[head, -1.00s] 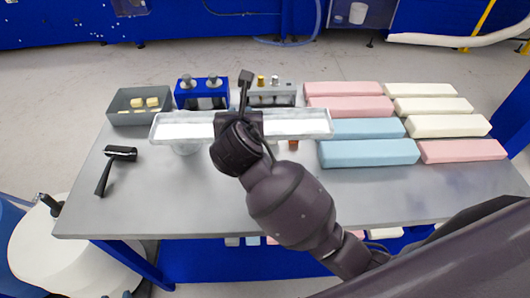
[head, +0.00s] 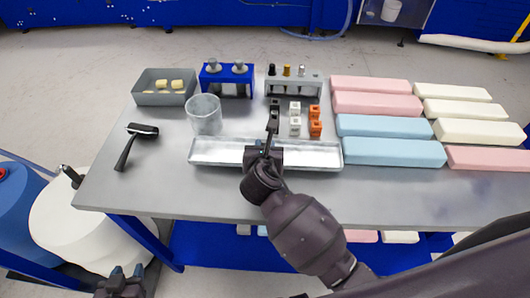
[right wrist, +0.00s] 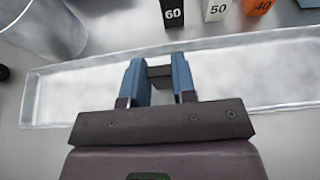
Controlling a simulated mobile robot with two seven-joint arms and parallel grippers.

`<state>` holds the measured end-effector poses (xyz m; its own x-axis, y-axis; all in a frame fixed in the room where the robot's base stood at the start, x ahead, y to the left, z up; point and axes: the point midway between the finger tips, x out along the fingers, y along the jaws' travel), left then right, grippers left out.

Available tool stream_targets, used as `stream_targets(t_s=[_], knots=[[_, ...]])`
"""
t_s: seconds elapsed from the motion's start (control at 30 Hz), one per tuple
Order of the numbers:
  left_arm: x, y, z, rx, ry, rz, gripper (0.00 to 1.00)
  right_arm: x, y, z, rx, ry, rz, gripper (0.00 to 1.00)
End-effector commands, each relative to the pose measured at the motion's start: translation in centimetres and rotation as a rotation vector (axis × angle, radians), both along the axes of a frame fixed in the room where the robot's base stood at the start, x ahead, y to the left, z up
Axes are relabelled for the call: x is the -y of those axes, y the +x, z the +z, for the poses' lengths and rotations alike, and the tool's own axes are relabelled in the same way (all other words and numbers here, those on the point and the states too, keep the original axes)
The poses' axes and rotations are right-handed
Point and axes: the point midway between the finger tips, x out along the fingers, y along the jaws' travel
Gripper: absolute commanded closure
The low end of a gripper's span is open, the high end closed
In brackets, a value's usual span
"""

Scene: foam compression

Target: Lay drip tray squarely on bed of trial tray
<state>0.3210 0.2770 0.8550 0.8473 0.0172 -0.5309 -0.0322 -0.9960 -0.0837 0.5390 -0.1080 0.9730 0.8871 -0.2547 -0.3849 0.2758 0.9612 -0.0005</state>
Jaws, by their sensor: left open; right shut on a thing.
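A long, shallow, pale tray (head: 218,152), which I take for the drip tray, lies lengthwise across the front middle of the table. It spans the right wrist view (right wrist: 75,82). My right gripper (head: 268,150) is over its middle and shut on it; in the right wrist view a dark piece shows between the blue fingers (right wrist: 160,80). I cannot tell whether the tray touches the table or hangs just above it. I cannot make out a separate trial tray beneath it. My left gripper (head: 127,273) is open and empty at the bottom left, below the table's front edge.
A clear beaker (head: 204,116) and small numbered blocks (head: 295,118) stand close behind the tray. Foam bars (head: 385,126) lie to its right, the nearest blue one by its end. A black-headed tool (head: 135,140) lies left. A grey bin (head: 164,98) stands behind.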

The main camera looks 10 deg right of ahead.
Motion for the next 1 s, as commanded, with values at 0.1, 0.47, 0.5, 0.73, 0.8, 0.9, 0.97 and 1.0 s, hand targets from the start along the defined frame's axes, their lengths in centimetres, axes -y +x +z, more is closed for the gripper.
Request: stream_targets(t_s=[0.1, 0.47, 0.5, 0.73, 0.8, 0.9, 0.97, 1.0], knots=[[0.0, 0.0, -0.4, 0.000, 0.000, 0.000, 0.57, 0.0, 0.0, -1.8, -0.001, -0.001, -0.001, 1.00], [0.0, 0.1, -0.3, 0.000, 0.001, -0.001, 0.57, 0.0, 0.0, -2.3, 0.001, 0.001, 0.001, 1.00], [0.0, 0.1, -0.3, 0.000, 0.001, -0.001, 0.57, 0.0, 0.0, -2.4, 0.001, 0.000, 0.001, 1.00], [0.0, 0.1, -0.3, 0.000, 0.001, -0.001, 0.57, 0.0, 0.0, -2.5, 0.000, 0.000, 0.000, 0.49], [0.0, 0.1, -0.3, 0.000, 0.001, -0.001, 0.57, 0.0, 0.0, -2.5, 0.000, 0.000, 0.000, 0.49], [0.0, 0.1, -0.3, 0.000, 0.001, -0.001, 0.57, 0.0, 0.0, -2.5, 0.000, 0.000, 0.000, 0.49], [0.0, 0.1, -0.3, 0.001, 0.001, -0.001, 0.57, 0.0, 0.0, -2.5, 0.000, 0.000, 0.001, 0.49], [0.0, 0.1, -0.3, 0.001, 0.001, -0.001, 0.57, 0.0, 0.0, -2.4, 0.000, 0.001, 0.001, 0.49]])
